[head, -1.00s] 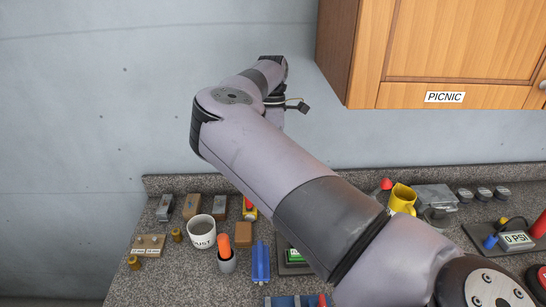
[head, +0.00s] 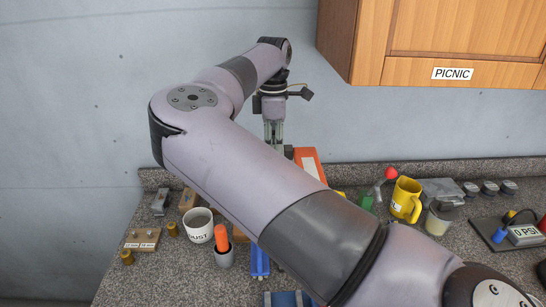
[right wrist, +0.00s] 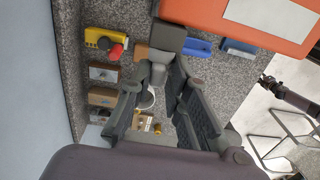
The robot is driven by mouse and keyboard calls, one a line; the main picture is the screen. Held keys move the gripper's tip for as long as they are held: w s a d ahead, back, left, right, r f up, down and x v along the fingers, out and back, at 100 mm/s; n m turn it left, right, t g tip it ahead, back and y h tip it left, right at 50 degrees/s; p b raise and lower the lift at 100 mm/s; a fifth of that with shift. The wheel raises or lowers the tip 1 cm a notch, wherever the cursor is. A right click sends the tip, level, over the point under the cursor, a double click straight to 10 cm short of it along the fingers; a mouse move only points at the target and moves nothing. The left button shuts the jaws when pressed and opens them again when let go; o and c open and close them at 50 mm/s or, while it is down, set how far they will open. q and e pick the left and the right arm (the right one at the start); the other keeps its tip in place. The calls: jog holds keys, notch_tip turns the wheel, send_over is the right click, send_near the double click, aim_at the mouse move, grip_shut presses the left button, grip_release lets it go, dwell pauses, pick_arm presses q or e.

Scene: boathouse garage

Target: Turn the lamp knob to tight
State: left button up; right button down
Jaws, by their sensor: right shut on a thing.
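The lamp (head: 309,163) is an orange box with a white panel, standing above the counter just right of my right gripper. In the right wrist view the lamp (right wrist: 240,18) fills the top right, with a dark grey bracket-like part (right wrist: 167,37) beside it. My right gripper (head: 274,143) points down, its fingers close around a small grey knob (right wrist: 157,76) at that part. The knob's marks and turn position cannot be read. My right arm hides the lamp's lower part in the head view. My left gripper is not in view.
A white mug (head: 199,228), an orange-topped cup (head: 223,252) and a blue part (head: 260,262) stand left on the counter. A yellow mug (head: 405,200) and a red-knobbed lever (head: 390,174) stand right. A wooden cabinet (head: 460,40) hangs above right.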

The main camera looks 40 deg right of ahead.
jog(key=shift+w+d+r+t, duration=0.1)
jog(key=shift+r+t, duration=0.15)
jog(key=shift+t, duration=0.15)
jog(key=c, duration=1.8)
grip_release()
jog(key=shift+c, duration=0.2)
jog(key=shift+o, duration=1)
jog(key=shift+f, duration=0.2)
notch_tip(320, 180, up, 12)
jog(key=shift+o, duration=0.5)
jog(key=shift+b, duration=0.3)
